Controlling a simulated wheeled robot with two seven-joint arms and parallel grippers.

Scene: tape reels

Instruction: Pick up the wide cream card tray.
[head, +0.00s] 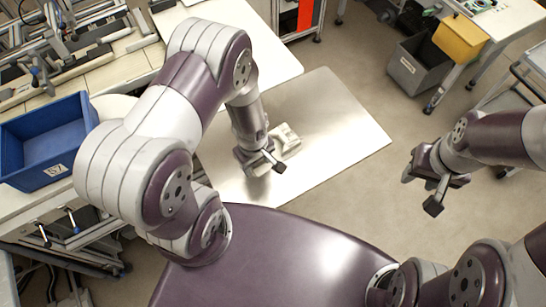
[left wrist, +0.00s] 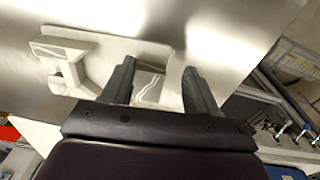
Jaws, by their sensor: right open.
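The wide cream card tray (head: 289,136) lies on the bare metal table top, partly hidden behind my left gripper in the head view. In the left wrist view the tray (left wrist: 112,46) shows as a flat pale plate with raised blocks at its left end and a shallow marked recess at its right end. My left gripper (head: 260,164) is open over the tray's near side. In the left wrist view its fingers (left wrist: 158,80) stand apart, with the tray's right end showing between them; contact cannot be told. My right gripper (head: 421,190) is open and empty, off to the right above the floor.
A blue bin (head: 45,140) stands on the bench at the left. The metal table top (head: 345,125) is clear around the tray. A grey bin (head: 415,70) and a yellow bin (head: 460,38) are at the back right.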

